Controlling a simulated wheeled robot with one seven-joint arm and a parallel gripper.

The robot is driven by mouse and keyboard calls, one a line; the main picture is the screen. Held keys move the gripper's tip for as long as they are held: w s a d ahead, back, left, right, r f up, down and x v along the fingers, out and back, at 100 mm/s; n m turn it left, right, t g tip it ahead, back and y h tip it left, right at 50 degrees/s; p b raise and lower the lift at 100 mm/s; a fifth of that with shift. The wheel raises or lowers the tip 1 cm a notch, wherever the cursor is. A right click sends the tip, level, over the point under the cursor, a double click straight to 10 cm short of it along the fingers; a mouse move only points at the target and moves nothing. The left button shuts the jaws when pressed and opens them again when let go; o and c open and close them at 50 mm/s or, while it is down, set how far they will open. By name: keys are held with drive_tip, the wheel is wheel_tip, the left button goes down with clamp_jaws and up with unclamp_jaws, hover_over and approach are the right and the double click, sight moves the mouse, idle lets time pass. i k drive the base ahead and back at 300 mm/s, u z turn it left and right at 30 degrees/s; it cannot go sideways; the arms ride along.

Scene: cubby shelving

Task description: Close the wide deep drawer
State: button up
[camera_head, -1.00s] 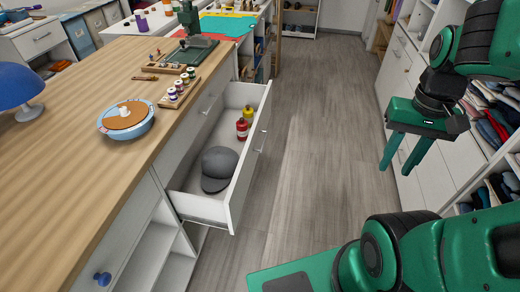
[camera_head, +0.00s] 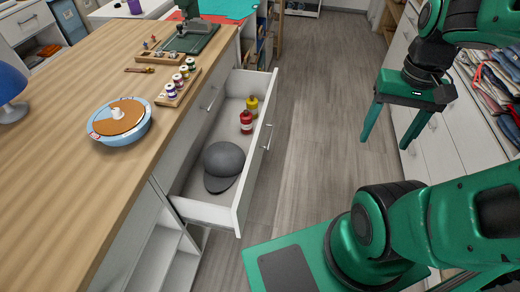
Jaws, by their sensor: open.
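The wide deep drawer (camera_head: 252,180) is white and pulled out from the left counter over the floor. A bar handle (camera_head: 268,138) is on its front. Inside lie a grey cap (camera_head: 222,165), a red bottle (camera_head: 246,122) and a yellow bottle (camera_head: 252,104). My gripper (camera_head: 388,142) is green, with its two fingers pointing down and spread apart, empty. It is to the right of the drawer, across the aisle near the right-hand cabinets, and touches nothing I can see.
White cabinets (camera_head: 470,130) with folded clothes line the right. The grey floor (camera_head: 318,110) between is clear.

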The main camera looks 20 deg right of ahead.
sight(226, 210)
drive_tip(key=k, duration=0.65)
drive_tip(key=z, duration=1.2)
drive_tip(key=k, duration=0.45)
drive_tip(key=u, duration=1.35)
drive_tip(key=i, duration=1)
